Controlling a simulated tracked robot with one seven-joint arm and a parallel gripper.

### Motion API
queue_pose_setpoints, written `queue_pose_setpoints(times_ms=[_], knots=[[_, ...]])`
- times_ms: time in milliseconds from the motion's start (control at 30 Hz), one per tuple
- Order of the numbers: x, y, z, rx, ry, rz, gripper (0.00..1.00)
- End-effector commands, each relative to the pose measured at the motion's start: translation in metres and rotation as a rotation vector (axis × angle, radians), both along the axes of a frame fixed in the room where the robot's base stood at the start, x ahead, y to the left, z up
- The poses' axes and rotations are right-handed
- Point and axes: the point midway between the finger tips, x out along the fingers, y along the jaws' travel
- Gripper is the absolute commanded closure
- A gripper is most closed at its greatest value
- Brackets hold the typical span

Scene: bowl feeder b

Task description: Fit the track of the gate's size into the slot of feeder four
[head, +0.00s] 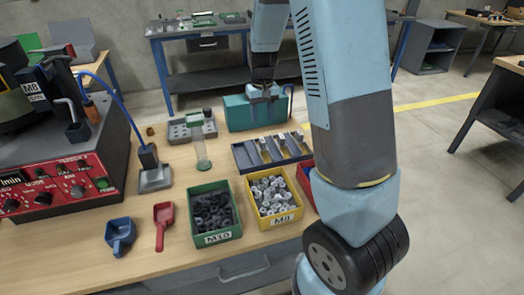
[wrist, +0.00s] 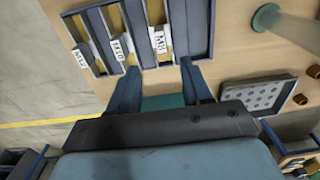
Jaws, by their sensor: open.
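A grey tray (wrist: 206,52) holds several tracks in its compartments; it also stands mid-table in the head view (head: 240,160). In the wrist view the labels read M12, M10 and M8, and the M8 track (wrist: 157,38) is the rightmost labelled one. My gripper (wrist: 158,66) is open and empty, its fingers pointing toward the tray's edge near the M8 track. In the head view my gripper (head: 263,88) hangs over the teal box behind the tray. The feeder (head: 80,145) at the left carries an M8 sign (head: 34,92) and a red panel; its number and slot are not clear.
A green bin (head: 215,240) labelled M10 and a yellow bin (head: 283,221) stand at the table front. A teal box (head: 240,112) stands behind the tray. A clear cylinder (head: 203,160) and a holed block (head: 180,132) stand left of it. Two scoops lie front left.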

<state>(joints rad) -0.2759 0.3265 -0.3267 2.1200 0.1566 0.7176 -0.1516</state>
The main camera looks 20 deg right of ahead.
Motion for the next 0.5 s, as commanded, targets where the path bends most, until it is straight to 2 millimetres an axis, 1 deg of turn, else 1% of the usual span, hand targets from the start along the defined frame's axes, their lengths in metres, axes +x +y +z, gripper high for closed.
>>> queue_pose_setpoints(times_ms=[33,100,300,500], knots=[[-0.001,0.0,-0.011,-0.001,0.005,-0.001,0.51],[-0.001,0.0,-0.023,0.0,0.004,0.0,0.51],[-0.001,0.0,-0.052,0.0,0.003,0.001,0.51],[-0.001,0.001,-0.064,0.0,0.0,0.0,0.51]])
